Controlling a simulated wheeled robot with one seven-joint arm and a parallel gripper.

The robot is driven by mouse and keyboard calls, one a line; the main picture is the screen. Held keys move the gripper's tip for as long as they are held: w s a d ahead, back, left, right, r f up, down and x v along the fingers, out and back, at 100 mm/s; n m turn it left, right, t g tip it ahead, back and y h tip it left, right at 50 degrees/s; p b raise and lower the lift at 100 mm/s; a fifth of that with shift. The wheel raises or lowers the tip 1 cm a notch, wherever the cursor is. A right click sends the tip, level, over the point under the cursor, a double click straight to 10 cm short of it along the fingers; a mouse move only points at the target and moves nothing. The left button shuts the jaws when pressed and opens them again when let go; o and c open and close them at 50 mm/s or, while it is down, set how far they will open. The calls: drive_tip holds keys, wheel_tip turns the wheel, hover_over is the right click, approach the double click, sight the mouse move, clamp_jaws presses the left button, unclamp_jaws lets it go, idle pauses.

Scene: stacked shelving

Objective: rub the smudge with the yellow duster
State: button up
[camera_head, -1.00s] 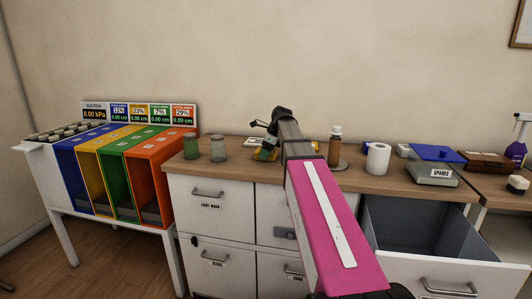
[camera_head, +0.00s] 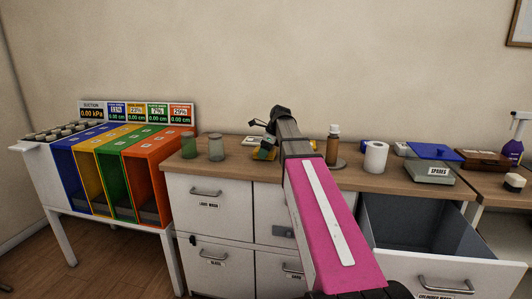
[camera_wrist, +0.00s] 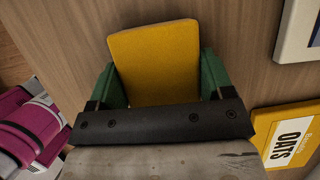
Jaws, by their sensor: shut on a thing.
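The yellow duster (camera_wrist: 155,62) is a flat-faced yellow block. In the wrist view it sits between the two green fingers of my gripper (camera_wrist: 158,80), which is shut on it. The wooden counter top shows close behind it; whether the duster touches the wood I cannot tell. In the head view my gripper (camera_head: 264,150) is low over the counter's middle, partly hidden by my pink arm. I make out no smudge in either view; the duster and gripper hide part of the wood.
A yellow OATS packet (camera_wrist: 288,137) lies right of the gripper in the wrist view. An open drawer (camera_head: 420,225) juts out at front right.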

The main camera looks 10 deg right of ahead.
drive_tip(key=shift+w+a, duration=0.15)
drive_tip(key=shift+w, duration=0.25)
drive_tip(key=shift+w+a, duration=0.3)
drive_tip(key=shift+w, duration=0.5)
drive_tip(key=shift+s+d+f, duration=0.1)
drive_tip(key=shift+s+d, duration=0.1)
drive_tip(key=shift+s, duration=0.35)
drive_tip(key=shift+s+d+f, duration=0.1)
drive_tip(key=shift+s+d, duration=0.05)
drive_tip(key=shift+s, duration=0.4)
